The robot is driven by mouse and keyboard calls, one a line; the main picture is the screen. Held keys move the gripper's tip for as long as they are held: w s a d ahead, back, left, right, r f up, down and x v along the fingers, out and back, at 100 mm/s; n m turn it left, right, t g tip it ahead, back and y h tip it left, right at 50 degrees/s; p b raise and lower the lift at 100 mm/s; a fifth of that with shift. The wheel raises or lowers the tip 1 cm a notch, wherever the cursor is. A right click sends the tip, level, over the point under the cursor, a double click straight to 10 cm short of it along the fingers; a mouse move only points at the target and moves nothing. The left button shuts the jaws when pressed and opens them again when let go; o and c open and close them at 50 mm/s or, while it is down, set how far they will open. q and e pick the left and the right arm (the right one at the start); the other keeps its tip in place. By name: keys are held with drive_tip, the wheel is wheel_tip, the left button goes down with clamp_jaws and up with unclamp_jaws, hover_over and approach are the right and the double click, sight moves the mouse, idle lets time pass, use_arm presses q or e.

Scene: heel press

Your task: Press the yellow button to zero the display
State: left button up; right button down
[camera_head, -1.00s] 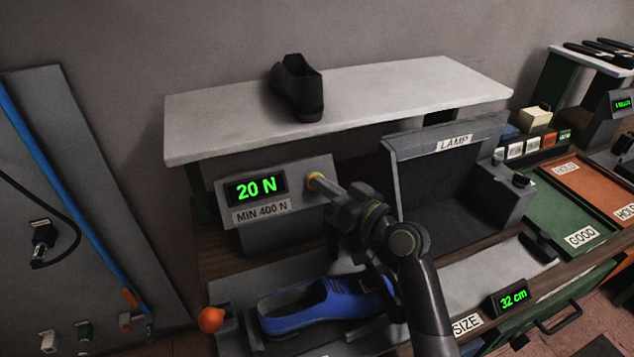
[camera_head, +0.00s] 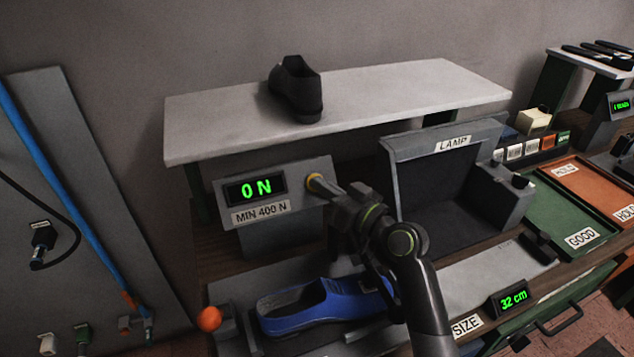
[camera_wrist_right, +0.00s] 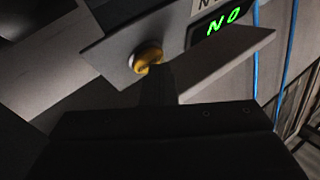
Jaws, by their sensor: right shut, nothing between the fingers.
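The yellow button (camera_head: 314,179) sits at the right end of the grey display box, beside the display (camera_head: 254,189), which reads "0 N" in green above a "MIN 400 N" label. My right gripper (camera_head: 325,186) is shut and empty, with its tips at the button, seemingly touching it. In the right wrist view the yellow button (camera_wrist_right: 146,57) is partly hidden behind the dark fingertips (camera_wrist_right: 158,76), and the display (camera_wrist_right: 223,20) shows tilted at the top. My left gripper is in none of the views.
A blue shoe (camera_head: 323,306) lies below my right arm, with an orange knob (camera_head: 209,318) to its left. A white shelf (camera_head: 400,95) bearing a black shoe (camera_head: 296,88) stands above the display box. A grey lamp box (camera_head: 440,180) is close on the right.

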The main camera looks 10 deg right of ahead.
drive_tip(key=shift+s+p, duration=0.2)
drive_tip(key=shift+p, duration=0.15)
drive_tip(key=shift+s+d+r, duration=0.1)
drive_tip(key=shift+s+r, duration=0.1)
drive_tip(key=s+r+p, duration=0.1)
drive_tip(key=s, duration=0.1)
drive_tip(key=s+r+p, duration=0.2)
drive_tip(key=shift+d, duration=0.4)
idle(0.9)
